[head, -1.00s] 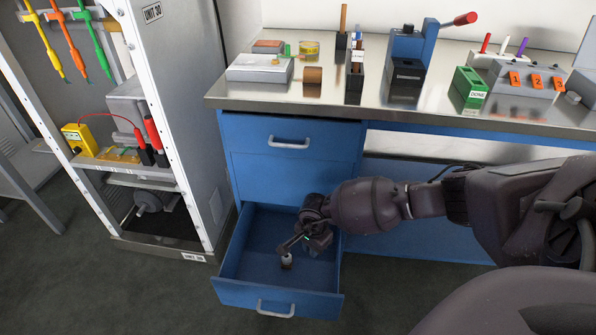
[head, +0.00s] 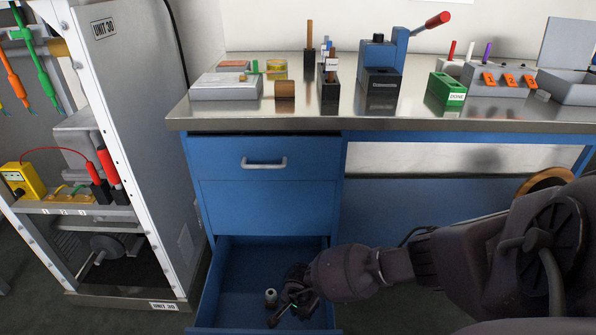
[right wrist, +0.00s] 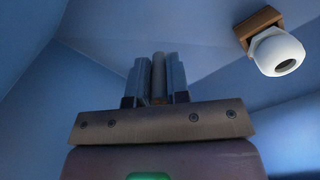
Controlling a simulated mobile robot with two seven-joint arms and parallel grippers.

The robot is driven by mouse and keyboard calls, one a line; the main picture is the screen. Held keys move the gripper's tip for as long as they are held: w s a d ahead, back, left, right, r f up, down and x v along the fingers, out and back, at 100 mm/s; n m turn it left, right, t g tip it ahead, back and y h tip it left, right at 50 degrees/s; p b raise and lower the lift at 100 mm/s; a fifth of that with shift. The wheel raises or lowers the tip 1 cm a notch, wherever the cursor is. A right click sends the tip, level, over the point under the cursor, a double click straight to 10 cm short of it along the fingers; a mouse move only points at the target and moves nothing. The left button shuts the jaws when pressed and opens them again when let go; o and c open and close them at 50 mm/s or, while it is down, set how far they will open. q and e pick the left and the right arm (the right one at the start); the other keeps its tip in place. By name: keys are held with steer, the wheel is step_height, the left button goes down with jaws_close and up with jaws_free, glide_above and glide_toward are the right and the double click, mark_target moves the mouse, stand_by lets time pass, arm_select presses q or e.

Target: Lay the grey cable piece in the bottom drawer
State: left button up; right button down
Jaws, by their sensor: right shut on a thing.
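The bottom drawer (head: 232,262) of the blue cabinet is pulled open, and its front is cut off by the picture's lower edge. My right gripper (head: 277,316) is low inside it. In the right wrist view my right gripper (right wrist: 157,82) is shut on the grey cable piece (right wrist: 158,76), a short grey cylinder between the fingers, within the drawer's blue walls. I cannot tell whether the piece touches the drawer floor. In the head view the piece is too small to make out. My left gripper is not in view.
A white rounded thing with a brown block (right wrist: 275,52) lies in the drawer beside my gripper; it also shows in the head view (head: 270,297). The closed upper drawer (head: 264,160) and the steel worktop (head: 300,118) are above. A rack (head: 140,150) stands left.

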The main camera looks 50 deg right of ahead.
steer(key=shift+s+f, duration=0.25)
steer(key=shift+f, duration=0.85)
steer(key=shift+f+b, duration=0.15)
steer(key=shift+b, duration=0.15)
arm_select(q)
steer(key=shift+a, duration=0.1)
arm_select(e)
steer(key=shift+w, duration=0.2)
steer(key=shift+f, duration=0.1)
steer(key=c, duration=1.1)
jaws_free()
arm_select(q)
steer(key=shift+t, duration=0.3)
